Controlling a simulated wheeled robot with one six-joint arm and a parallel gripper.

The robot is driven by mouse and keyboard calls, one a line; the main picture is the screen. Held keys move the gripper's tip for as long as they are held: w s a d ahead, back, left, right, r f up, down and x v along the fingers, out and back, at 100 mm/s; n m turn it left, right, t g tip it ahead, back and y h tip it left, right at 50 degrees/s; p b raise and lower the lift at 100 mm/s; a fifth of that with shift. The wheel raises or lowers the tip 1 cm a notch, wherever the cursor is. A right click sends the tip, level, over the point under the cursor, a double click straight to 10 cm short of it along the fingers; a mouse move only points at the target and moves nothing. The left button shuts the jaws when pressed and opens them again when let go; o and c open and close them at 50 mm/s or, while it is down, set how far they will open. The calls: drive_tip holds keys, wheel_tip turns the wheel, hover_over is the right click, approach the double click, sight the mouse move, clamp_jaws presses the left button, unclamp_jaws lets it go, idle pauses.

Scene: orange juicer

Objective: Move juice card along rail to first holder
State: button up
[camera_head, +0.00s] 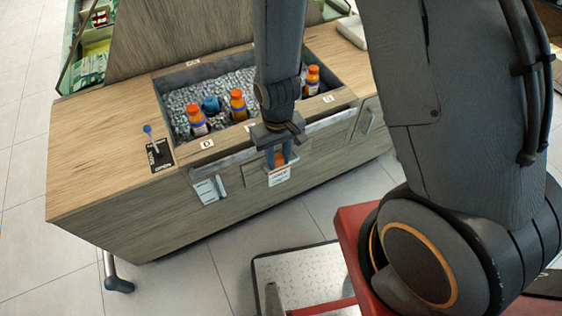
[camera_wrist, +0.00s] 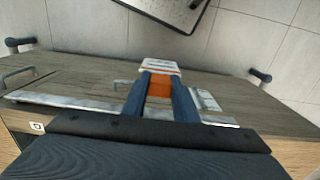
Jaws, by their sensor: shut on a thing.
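The juice card (camera_head: 279,176), white with an orange upper part, hangs at the front of the wooden counter. My gripper (camera_head: 282,160) is shut on it, with the blue fingers on either side of its orange part. In the wrist view the card (camera_wrist: 160,65) sticks out past the fingertips (camera_wrist: 159,84). The metal rail (camera_head: 320,125) runs along the counter's front top edge; it also shows in the wrist view (camera_wrist: 75,102). My gripper hides part of the rail. A holder with a whitish card (camera_head: 208,190) is left of my gripper, apart from the held card.
Orange-capped bottles (camera_head: 196,120) stand in the ice-filled bin (camera_head: 183,104). A handle-like metal piece (camera_head: 367,118) is on the counter front at the right. Floor (camera_head: 190,275) in front is clear at the left.

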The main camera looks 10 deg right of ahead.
drive_tip(key=shift+w+a+f+b, duration=0.1)
drive_tip(key=shift+w+a+b, duration=0.7)
drive_tip(key=shift+w, duration=1.45)
drive_tip(key=shift+w+a+r+b, duration=0.1)
drive_tip(key=shift+w+a+b, duration=0.65)
drive_tip(key=shift+w, duration=1.45)
drive_tip(key=shift+w+a+f+b, duration=0.1)
drive_tip(key=shift+w+a+b, duration=0.3)
drive_tip(key=shift+w+b, duration=1.3)
drive_tip(key=shift+w+f+b, duration=0.25)
drive_tip(key=shift+f+b, duration=0.05)
drive_tip(key=shift+f, duration=1)
drive_tip(key=shift+w+f+b, duration=0.2)
drive_tip(key=shift+f+b, duration=0.1)
drive_tip(key=shift+f, duration=1)
drive_tip(key=o, duration=1.1)
drive_tip(key=shift+r, duration=0.1)
drive_tip(key=shift+d+r+b, duration=0.1)
drive_tip(key=shift+r+b, duration=0.4)
drive_tip(key=shift+r, duration=3.35)
